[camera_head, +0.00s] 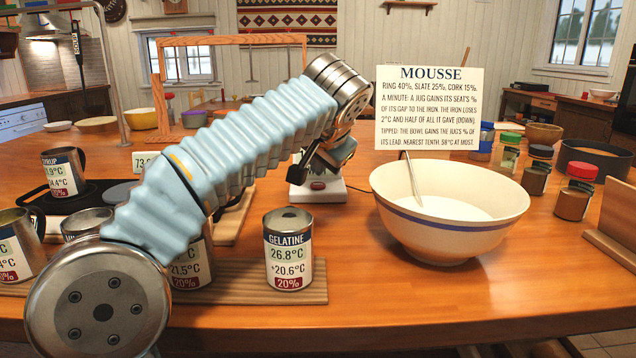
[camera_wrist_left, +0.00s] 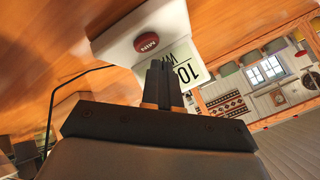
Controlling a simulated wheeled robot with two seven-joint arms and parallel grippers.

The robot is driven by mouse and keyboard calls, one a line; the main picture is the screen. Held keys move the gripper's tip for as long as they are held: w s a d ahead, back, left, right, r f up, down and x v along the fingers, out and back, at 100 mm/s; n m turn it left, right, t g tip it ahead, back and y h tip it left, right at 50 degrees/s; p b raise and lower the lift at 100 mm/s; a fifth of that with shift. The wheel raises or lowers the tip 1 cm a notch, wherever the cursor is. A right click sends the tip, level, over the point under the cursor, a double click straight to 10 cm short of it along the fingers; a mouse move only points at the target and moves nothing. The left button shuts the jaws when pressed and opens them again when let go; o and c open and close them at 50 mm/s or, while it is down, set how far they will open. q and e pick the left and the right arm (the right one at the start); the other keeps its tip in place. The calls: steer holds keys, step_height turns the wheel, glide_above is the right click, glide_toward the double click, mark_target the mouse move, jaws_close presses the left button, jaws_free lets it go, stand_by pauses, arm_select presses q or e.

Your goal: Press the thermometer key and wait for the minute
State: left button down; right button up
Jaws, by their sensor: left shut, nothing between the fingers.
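The red key marked MIN (camera_wrist_left: 147,43) sits on a white unit (camera_wrist_left: 125,40) in the left wrist view. A display with 10 on it (camera_wrist_left: 184,71) is partly hidden by my fingers. The unit's white base (camera_head: 322,193) shows in the head view behind the gelatine jug. My left gripper (camera_head: 300,174) is shut and empty, close over the unit; its fingertips also show in the left wrist view (camera_wrist_left: 160,68), beside the key. I cannot tell whether they touch the unit. My right gripper is out of view.
A cream bowl (camera_head: 450,228) holds white liquid and a utensil. A MOUSSE card (camera_head: 428,125) stands behind it. Labelled jugs, including syrup (camera_head: 62,175), stand at left, partly behind my arm. Spice jars (camera_head: 575,195) stand at right. The front table edge is clear.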

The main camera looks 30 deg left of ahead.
mark_target(319, 186)
arm_select(q)
step_height(319, 186, up, 3)
steer(key=shift+f+p, duration=0.1)
steer(key=shift+p, duration=1)
steer(key=shift+r, duration=1)
stand_by(0.7)
steer(key=shift+f, duration=0.1)
